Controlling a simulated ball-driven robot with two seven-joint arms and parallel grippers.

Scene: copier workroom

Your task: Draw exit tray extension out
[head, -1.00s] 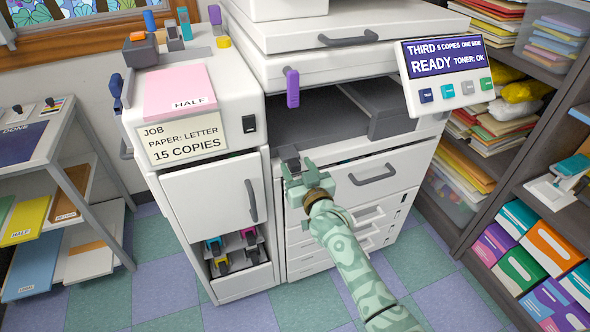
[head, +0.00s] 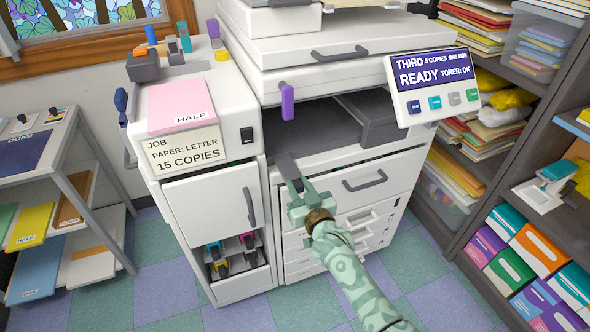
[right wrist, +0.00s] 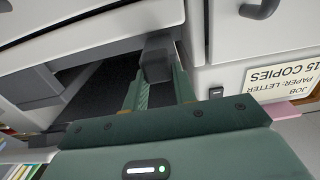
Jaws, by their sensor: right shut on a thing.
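The exit tray extension (head: 287,167) is a dark grey strip with a raised grip end. It sticks out over the front edge of the copier's dark exit tray (head: 310,125), left of centre in the head view. My right gripper (head: 297,188) is shut on its outer end, in front of the copier. In the right wrist view the dark grey grip block (right wrist: 157,58) sits between the green fingers of my right gripper (right wrist: 160,80). My left gripper is in neither view.
A control panel (head: 433,83) reading READY overhangs the tray's right side. A purple lever (head: 287,101) hangs above the tray. A white cabinet (head: 210,205) stands left, shelves (head: 480,190) stand right. The space before the drawers holds only my arm.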

